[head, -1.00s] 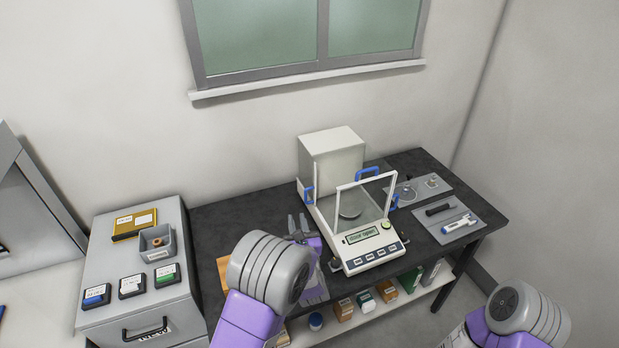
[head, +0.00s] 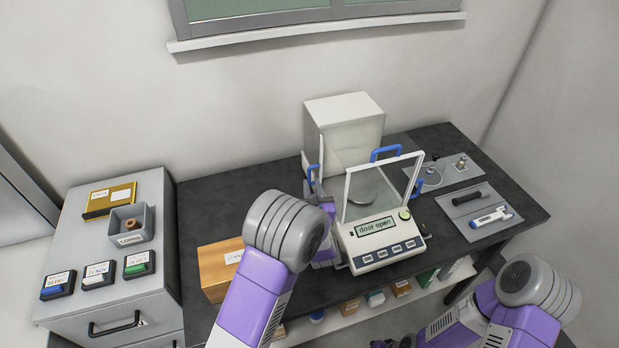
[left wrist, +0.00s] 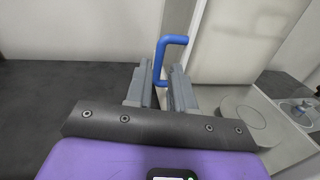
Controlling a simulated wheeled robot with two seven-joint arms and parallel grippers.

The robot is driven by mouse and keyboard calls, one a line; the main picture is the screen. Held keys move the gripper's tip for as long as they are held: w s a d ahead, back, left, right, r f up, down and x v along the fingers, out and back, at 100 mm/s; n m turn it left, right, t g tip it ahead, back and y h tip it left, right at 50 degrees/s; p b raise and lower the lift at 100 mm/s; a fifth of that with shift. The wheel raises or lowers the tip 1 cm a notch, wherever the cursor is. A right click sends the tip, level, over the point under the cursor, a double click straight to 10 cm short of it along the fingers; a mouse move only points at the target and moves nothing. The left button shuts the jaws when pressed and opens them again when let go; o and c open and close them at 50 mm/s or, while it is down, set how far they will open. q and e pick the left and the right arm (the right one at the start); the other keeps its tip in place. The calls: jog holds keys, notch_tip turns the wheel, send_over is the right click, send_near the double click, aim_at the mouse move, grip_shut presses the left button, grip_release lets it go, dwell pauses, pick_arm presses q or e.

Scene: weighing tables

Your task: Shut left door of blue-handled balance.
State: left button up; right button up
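The balance (head: 378,258) is white with clear walls and blue handles, and its display reads "door open". The left door's blue handle (head: 313,172) is far back, beside the tall rear housing, so the left door stands slid back. A weighing pan (head: 372,190) shows inside the chamber. My left gripper (head: 317,190) is at the balance's left side, close to this handle. In the left wrist view the handle (left wrist: 174,41) rises ahead of my fingers, its lower end in the gap between them; contact is unclear. My right gripper (head: 393,343) is low at the picture's bottom edge, mostly cut off.
Other blue handles are on the top (head: 385,152) and right side (head: 418,188) of the balance. A grey tray (head: 482,210) with a pen-like tool lies at right. An orange-brown box (head: 220,268) stands at left. The dark table (head: 235,205) is bare behind it.

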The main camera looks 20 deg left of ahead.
aim_at(310, 176)
pick_arm(q)
jog(key=shift+x, duration=3.75)
jog(key=shift+f, duration=0.15)
grip_shut()
